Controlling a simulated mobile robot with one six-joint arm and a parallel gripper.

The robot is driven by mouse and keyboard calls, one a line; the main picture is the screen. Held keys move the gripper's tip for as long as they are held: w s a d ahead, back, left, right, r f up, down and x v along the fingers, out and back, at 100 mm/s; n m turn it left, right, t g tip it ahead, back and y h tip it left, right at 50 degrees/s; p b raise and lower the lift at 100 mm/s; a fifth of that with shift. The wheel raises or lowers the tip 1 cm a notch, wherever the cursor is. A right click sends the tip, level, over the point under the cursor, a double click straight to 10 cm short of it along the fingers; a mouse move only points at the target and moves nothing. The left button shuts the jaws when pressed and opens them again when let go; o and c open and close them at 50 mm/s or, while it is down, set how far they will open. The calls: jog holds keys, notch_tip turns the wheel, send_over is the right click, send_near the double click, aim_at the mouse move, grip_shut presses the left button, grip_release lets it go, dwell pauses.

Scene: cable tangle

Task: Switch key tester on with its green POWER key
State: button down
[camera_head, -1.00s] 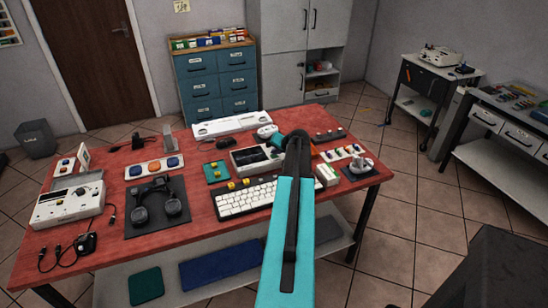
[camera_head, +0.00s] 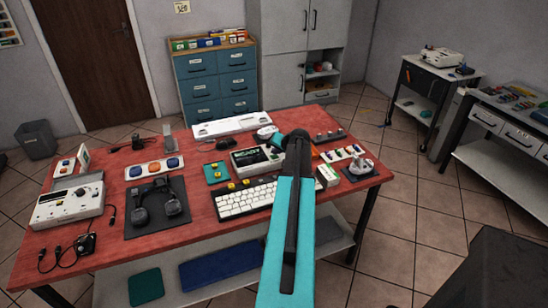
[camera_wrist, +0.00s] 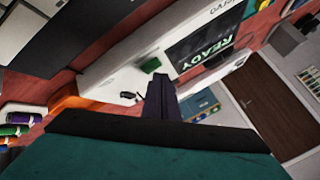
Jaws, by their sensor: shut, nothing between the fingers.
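The key tester (camera_head: 257,160) is a white box on the red table, and its dark screen shows lit letters. In the wrist view its white body (camera_wrist: 112,72) fills the upper middle, and the screen (camera_wrist: 205,45) reads READY in green-white. The green POWER key (camera_wrist: 151,65) is on the white face beside the screen. My gripper (camera_wrist: 161,80) is shut and empty, with its tip right by the green key; I cannot tell whether they touch. In the head view my arm hides the gripper tip and the key.
A white keyboard (camera_head: 246,198) lies in front of the tester. A green pad with yellow pieces (camera_head: 216,172) is to its left, near a dark mat with headphones (camera_head: 157,208). Cables (camera_head: 67,250) lie at the front left.

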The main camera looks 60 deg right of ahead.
aim_at(276, 159)
jog(key=shift+r, duration=0.4)
jog(key=shift+r, duration=0.15)
jog(key=shift+r+p, duration=1.15)
jog(key=shift+r, duration=1.75)
